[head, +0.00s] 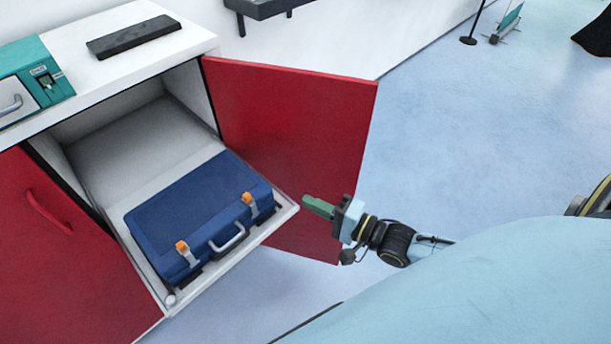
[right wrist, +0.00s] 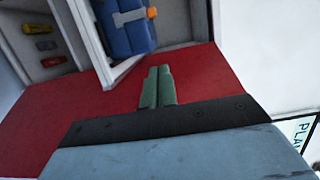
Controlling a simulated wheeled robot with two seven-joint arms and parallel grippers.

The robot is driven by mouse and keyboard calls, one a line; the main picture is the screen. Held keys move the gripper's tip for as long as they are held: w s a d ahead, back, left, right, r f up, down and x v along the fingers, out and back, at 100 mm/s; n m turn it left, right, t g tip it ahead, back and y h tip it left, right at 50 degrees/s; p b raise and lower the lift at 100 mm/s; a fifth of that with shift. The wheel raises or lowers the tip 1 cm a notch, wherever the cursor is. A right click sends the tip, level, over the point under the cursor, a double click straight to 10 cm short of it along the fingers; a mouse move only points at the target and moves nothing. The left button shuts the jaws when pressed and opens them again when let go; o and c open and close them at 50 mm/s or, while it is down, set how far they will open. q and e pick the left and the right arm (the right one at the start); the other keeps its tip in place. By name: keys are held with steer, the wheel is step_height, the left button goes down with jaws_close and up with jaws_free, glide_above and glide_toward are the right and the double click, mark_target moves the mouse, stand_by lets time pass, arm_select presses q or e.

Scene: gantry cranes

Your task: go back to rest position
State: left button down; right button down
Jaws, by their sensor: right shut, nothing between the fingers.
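My right gripper (head: 318,206) is shut and empty, its green fingers together. It is in front of the open red cabinet door (head: 290,130), to the right of the cabinet opening. In the right wrist view its closed fingers (right wrist: 158,86) point toward the cabinet. A blue case (head: 200,212) with orange latches and a grey handle lies on the pulled-out white shelf (head: 272,222) and is apart from the gripper. The case also shows at the top of the right wrist view (right wrist: 122,28). My left gripper is in neither view.
The cabinet's left red door (head: 70,270) is at the lower left. A dark flat block (head: 133,36) and a teal machine (head: 32,78) are on the white top. Bare pale blue floor (head: 470,130) lies to the right. A black stand (head: 470,38) is at the back.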

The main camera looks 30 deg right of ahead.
steer(key=s+d+f+n+g+h, duration=0.2)
steer(key=s+f+n+h, duration=0.15)
steer(key=f, duration=0.55)
steer(key=s+d+f+n+g+h, duration=0.2)
steer(key=s+d+f+g, duration=0.15)
steer(key=f, duration=0.65)
steer(key=s+d+f+n+g+h, duration=0.2)
steer(key=s+f, duration=0.3)
steer(key=f, duration=0.4)
steer(key=s+a+f+n+g, duration=0.2)
steer(key=s+f, duration=0.4)
steer(key=s, duration=0.5)
steer(key=s+a+f+n+g+h, duration=0.1)
steer(key=s+f+n+g, duration=0.4)
steer(key=s, duration=0.6)
steer(key=shift+s+a+f, duration=0.25)
steer(key=shift+a+f, duration=0.1)
steer(key=shift+a, duration=0.35)
